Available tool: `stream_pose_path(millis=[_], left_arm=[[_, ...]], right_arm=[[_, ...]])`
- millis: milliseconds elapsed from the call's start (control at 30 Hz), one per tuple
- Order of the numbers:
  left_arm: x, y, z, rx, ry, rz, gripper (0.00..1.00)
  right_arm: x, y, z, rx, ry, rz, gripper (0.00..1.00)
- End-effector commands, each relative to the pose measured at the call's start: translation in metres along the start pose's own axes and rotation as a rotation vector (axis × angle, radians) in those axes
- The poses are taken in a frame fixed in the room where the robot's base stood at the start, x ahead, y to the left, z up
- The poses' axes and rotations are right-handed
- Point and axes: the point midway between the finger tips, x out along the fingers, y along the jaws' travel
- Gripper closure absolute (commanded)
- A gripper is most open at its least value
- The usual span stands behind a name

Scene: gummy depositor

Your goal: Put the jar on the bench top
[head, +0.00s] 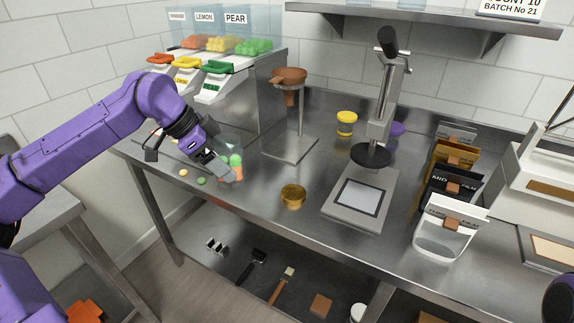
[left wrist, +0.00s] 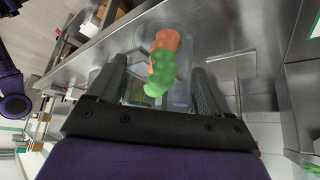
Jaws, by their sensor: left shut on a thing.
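The clear jar (head: 237,172) with green and orange gummies inside is at the left front part of the steel bench top (head: 262,222). My left gripper (head: 228,168) is shut on the jar. In the left wrist view the jar (left wrist: 160,68) sits between the two dark fingers, with the bench top beyond it. I cannot tell whether the jar's base touches the bench. Its clear walls are hard to make out, and the gripper hides part of it. My right gripper is in neither view.
Loose gummies (head: 201,181) lie left of the jar. A gold lid-like piece (head: 292,196) lies to its right, before the funnel stand (head: 290,148). Farther right are a press (head: 361,198) and a row of pouches (head: 446,236). Candy bins (head: 213,85) stand behind. Bare bench lies around the gold piece.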

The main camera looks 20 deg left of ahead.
Motion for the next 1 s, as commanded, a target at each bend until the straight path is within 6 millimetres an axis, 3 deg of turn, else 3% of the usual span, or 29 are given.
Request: stream_pose_path(millis=[367, 500, 733, 900, 1000], left_arm=[[0.052, -0.084, -0.009, -0.005, -0.012, 0.000, 0.75], [0.086, -0.106, 0.000, -0.006, -0.008, 0.001, 0.75], [0.113, -0.125, 0.007, -0.002, -0.005, 0.000, 0.75], [0.135, -0.125, 0.022, -0.002, -0.003, 0.000, 0.75], [0.138, -0.125, 0.024, -0.001, -0.002, -0.002, 0.75]], right_arm=[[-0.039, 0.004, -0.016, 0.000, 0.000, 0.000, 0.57], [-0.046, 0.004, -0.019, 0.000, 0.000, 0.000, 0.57], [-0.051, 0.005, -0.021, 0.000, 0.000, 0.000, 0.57], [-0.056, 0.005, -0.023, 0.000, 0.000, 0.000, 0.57], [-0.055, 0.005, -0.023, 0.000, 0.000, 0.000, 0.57]])
